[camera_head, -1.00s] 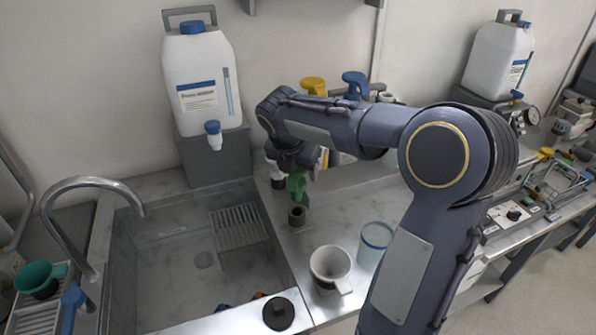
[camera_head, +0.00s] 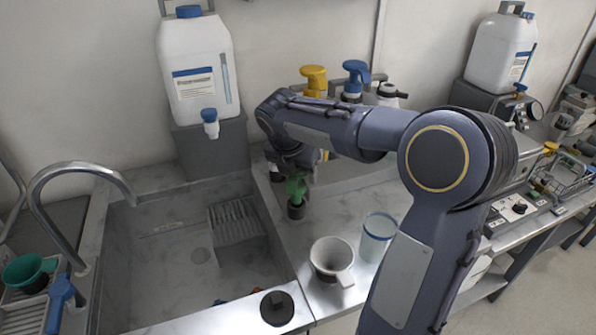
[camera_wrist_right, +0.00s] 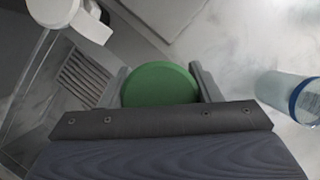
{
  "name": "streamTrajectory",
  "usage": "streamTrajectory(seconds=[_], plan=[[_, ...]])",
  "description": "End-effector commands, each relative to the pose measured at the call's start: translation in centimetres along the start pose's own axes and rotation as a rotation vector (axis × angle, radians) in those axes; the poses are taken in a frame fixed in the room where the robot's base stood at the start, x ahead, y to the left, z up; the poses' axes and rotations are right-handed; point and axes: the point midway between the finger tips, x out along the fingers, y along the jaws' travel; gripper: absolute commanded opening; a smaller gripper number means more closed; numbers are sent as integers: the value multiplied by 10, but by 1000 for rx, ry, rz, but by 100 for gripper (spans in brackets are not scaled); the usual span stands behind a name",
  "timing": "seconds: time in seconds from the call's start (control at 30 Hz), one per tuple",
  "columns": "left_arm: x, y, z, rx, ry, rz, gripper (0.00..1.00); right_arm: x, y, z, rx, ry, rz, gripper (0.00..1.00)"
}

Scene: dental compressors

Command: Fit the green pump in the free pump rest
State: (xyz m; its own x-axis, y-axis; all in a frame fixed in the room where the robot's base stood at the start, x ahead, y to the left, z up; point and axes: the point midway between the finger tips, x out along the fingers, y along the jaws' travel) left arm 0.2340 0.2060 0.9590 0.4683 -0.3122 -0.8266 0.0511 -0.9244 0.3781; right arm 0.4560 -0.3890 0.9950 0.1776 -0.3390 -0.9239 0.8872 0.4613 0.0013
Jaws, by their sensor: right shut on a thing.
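My right gripper (camera_head: 299,170) is shut on the green pump (camera_head: 296,187), seen from above as a round green top (camera_wrist_right: 160,84) between the two fingers in the right wrist view. In the head view the pump is upright, with its lower end at the mouth of a small dark round pump rest (camera_head: 296,210) on the counter right of the sink. I cannot tell how deep it sits in the rest. My left gripper is not in view.
A white mug-like funnel (camera_head: 332,260) and a clear blue-rimmed beaker (camera_head: 377,238) stand in front. Yellow (camera_head: 313,78) and blue (camera_head: 356,75) pump bottles stand behind my arm. A white canister (camera_head: 197,75) is at the back left, above the sink (camera_head: 200,256).

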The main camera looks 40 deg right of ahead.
Motion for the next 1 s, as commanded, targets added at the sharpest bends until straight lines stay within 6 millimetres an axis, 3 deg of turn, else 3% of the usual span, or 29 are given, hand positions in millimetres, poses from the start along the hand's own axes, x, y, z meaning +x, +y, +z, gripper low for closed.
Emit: streamTrajectory(seconds=[0.47, 1.0], plan=[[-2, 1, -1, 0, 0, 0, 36, 4, 0, 0, 0, 0, -1, 34], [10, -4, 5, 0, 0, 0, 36, 27, 0, -10, 1, 1, -2, 34]])
